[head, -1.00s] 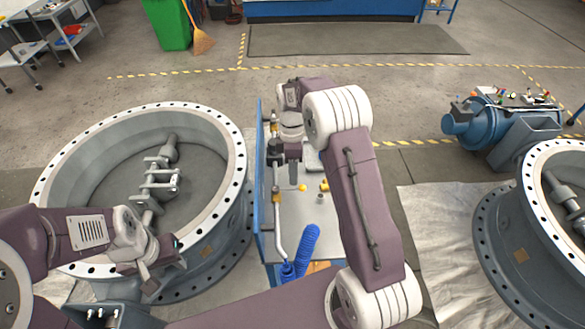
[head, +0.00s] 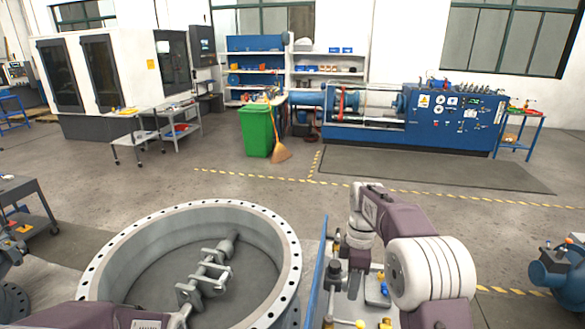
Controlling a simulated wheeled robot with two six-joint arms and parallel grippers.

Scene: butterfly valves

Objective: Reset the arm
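My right arm comes in at the lower right of the head view and bends at a white joint. Its wrist hangs over the tool cart, and my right gripper (head: 354,284) points down there, small and dark. I cannot tell whether its fingers are apart or closed, and no held object is clear. My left arm shows only as a purple link at the bottom left edge. My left gripper is out of view.
A large grey flanged valve ring (head: 280,225) with a disc shaft (head: 210,275) inside fills the lower left. The tool cart's blue panel (head: 318,268) stands beside it. A green bin (head: 258,130), broom (head: 279,147) and blue test bench (head: 425,118) are farther back. Open floor lies between.

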